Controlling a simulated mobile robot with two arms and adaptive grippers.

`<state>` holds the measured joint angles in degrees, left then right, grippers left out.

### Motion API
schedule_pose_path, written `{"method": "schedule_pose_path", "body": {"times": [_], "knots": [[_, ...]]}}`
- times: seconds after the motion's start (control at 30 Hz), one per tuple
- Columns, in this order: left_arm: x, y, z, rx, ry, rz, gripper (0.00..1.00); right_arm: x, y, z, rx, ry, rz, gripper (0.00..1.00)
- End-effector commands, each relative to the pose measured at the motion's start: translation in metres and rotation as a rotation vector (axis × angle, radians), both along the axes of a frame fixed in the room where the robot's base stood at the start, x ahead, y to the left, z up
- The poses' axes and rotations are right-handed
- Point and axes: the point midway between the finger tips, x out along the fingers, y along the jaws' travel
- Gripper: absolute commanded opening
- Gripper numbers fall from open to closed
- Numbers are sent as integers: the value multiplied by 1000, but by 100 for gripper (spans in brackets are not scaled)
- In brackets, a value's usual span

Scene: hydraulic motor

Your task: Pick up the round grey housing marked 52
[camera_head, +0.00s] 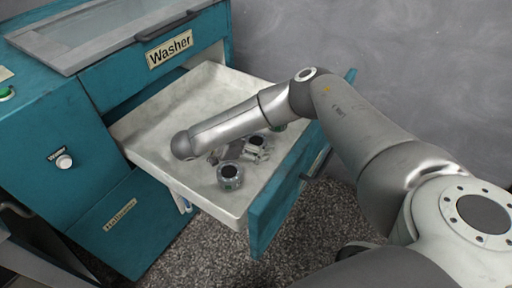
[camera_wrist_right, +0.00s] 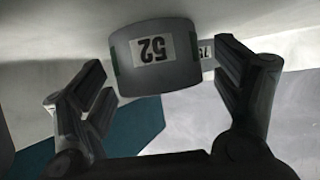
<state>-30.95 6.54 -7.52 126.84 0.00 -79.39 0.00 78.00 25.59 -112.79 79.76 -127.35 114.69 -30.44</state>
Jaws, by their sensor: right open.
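The round grey housing marked 52 (camera_wrist_right: 150,78) shows in the right wrist view between the two fingers of my right gripper (camera_wrist_right: 166,72), its label upside down. The fingers are open, with a visible gap on each side of the housing. In the head view my right arm reaches over the open drawer, and its gripper is partly hidden among the parts there. My left gripper is not in view.
The pale drawer (camera_head: 135,128) is pulled out of a teal cabinet (camera_head: 85,140) labelled Washer; its raised walls and teal front panel (camera_head: 272,210) surround the parts. Another labelled part (camera_wrist_right: 207,54) is behind the housing. The drawer's left side is clear.

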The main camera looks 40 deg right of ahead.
Motion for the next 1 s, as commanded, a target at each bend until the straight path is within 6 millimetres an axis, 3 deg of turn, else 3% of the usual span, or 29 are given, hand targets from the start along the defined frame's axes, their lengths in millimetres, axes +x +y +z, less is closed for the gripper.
{"method": "schedule_pose_path", "body": {"times": [0.27,0.77,1.0], "knots": [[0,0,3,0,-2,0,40,0,-2,-1,1,0,2,86],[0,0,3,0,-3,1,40,0,-2,-1,1,0,1,24],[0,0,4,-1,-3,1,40,1,-2,0,0,-2,1,24]]}}
